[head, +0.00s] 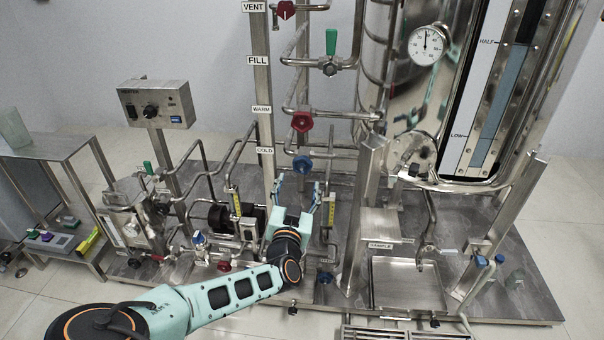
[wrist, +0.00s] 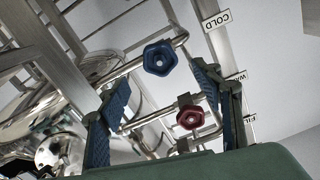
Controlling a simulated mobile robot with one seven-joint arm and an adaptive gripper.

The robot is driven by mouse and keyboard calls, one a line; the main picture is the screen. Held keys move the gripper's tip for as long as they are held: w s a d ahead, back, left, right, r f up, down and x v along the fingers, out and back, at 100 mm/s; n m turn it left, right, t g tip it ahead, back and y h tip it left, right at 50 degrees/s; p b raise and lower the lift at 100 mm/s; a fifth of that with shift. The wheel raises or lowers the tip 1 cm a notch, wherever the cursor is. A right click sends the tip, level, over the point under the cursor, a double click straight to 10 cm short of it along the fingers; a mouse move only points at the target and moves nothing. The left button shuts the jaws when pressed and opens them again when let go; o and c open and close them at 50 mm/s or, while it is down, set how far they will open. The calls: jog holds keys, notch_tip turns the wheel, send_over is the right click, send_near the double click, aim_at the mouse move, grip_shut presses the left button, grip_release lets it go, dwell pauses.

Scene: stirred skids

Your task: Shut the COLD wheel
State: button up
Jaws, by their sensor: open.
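The COLD wheel is a blue lobed handwheel (head: 303,164) on a pipe just right of the post with the COLD label (head: 265,150). In the wrist view the blue wheel (wrist: 160,58) shows between the lines of my fingers, toward the upper middle, near the COLD label (wrist: 217,19). My gripper (head: 297,188) is just below the wheel in the head view, pointing up at it. Its two blue pads stand apart in the wrist view (wrist: 162,88), with nothing between them. The pads do not appear to touch the wheel. I cannot tell how far the wheel is turned.
The red WARM wheel (head: 302,121) sits above the blue one and also shows in the wrist view (wrist: 190,117). A green-handled valve (head: 330,45) is higher up. The label post (head: 262,95) stands close on the left, an upright metal beam (head: 366,210) on the right.

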aim_at(302, 166)
jog(key=w+b, duration=0.2)
jog(key=w, duration=0.4)
jog(key=shift+d+f, duration=0.1)
jog(key=shift+d, duration=0.05)
jog(key=shift+w, duration=0.7)
jog(key=shift+c, duration=0.7)
jog(key=c, duration=1)
